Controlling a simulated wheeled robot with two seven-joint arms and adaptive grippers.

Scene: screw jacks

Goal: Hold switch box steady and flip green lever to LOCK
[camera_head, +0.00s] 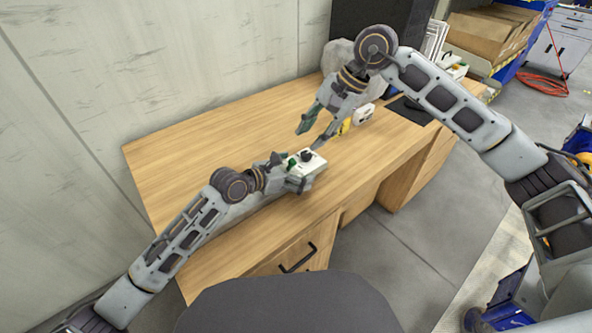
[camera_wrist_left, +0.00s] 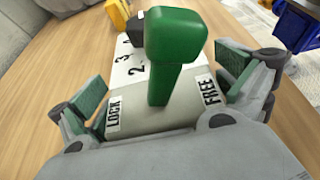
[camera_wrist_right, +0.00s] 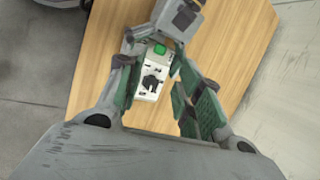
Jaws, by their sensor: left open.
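The white switch box (camera_head: 315,162) lies on the wooden desk near its front edge. It carries a black knob (camera_wrist_right: 151,83) and, at one end, a green lever (camera_wrist_left: 176,50) on a grey barrel. In the left wrist view, LOCK is printed left of the lever and FREE right of it. The lever stands between them, its head leaning slightly towards FREE. My left gripper (camera_head: 290,172) is open, with its fingers on either side of the lever end. I cannot tell whether they touch the box. My right gripper (camera_head: 317,132) is open and empty above and beyond the box.
A yellow object (camera_head: 345,126) and a white device (camera_head: 363,113) stand farther along the desk, beyond the right gripper. A dark mat (camera_head: 412,110) lies at the far end. The desk (camera_head: 205,150) is clear at the left. A wall borders its back.

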